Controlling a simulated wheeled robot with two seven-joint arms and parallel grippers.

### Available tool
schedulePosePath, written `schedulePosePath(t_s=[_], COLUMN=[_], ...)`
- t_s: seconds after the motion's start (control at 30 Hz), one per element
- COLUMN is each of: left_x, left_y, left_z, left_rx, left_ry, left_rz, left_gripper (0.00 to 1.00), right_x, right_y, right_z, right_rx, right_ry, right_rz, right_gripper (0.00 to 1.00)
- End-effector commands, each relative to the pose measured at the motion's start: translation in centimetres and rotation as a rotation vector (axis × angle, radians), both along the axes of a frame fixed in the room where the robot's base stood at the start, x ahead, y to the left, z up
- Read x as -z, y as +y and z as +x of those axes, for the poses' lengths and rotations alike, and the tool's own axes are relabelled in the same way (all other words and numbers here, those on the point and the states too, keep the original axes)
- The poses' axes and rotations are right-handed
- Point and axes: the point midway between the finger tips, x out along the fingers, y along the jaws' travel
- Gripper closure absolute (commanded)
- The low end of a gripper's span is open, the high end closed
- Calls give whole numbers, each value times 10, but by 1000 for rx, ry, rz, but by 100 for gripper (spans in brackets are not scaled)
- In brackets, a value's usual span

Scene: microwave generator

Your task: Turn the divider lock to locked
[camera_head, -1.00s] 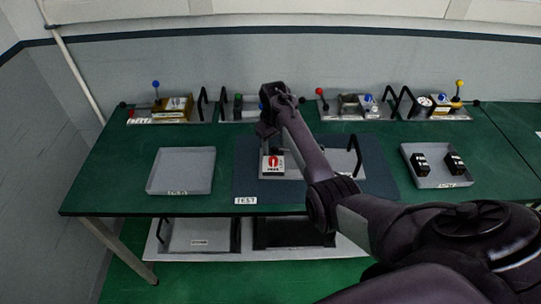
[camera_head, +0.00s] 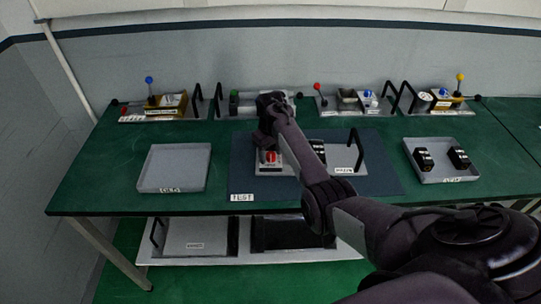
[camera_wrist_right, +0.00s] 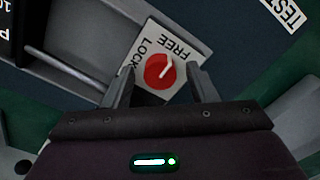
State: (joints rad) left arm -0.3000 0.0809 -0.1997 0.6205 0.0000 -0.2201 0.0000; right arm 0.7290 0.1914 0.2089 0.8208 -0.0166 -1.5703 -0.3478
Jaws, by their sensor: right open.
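The divider lock is a round red knob (camera_wrist_right: 159,71) with a white pointer on a white plate marked FREE and LOCK. In the right wrist view the pointer aims up and right, toward FREE. The knob also shows in the head view (camera_head: 270,157), on the grey unit on the blue mat. My right gripper (camera_wrist_right: 160,69) is open, its fingertips on either side of the knob in the wrist view. I cannot tell whether they touch it. In the head view my right gripper (camera_head: 266,140) points down just above the plate. My left gripper is out of view.
The unit's black handle (camera_head: 356,150) stands right of the lock, with a black block (camera_head: 318,150) between. An empty grey tray (camera_head: 173,168) lies left; a tray (camera_head: 438,177) with two black blocks lies right. Several lever fixtures line the back. Green table is bare between.

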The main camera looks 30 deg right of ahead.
Motion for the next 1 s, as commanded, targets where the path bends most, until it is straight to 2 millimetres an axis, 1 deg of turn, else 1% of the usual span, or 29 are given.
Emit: schedulePosePath(t_s=[0.13, 0.17, 0.4, 0.5, 0.77, 1.0], left_x=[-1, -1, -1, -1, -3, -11], left_y=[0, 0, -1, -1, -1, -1], left_z=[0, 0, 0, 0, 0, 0], left_rx=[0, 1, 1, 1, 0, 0], left_ry=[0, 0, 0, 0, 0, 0], left_rz=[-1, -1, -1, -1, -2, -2], left_gripper=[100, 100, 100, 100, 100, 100], right_x=[-1, -1, -1, -1, -1, -2], right_y=[0, 0, 0, 0, 0, 0], right_z=[0, 0, 0, 0, 0, 0], right_rx=[0, 0, 0, 0, -30, -154], right_ry=[0, 0, 0, 0, -1, 0], right_rz=[0, 0, 0, 0, 0, 1], right_gripper=[48, 51, 82, 93, 93, 93])
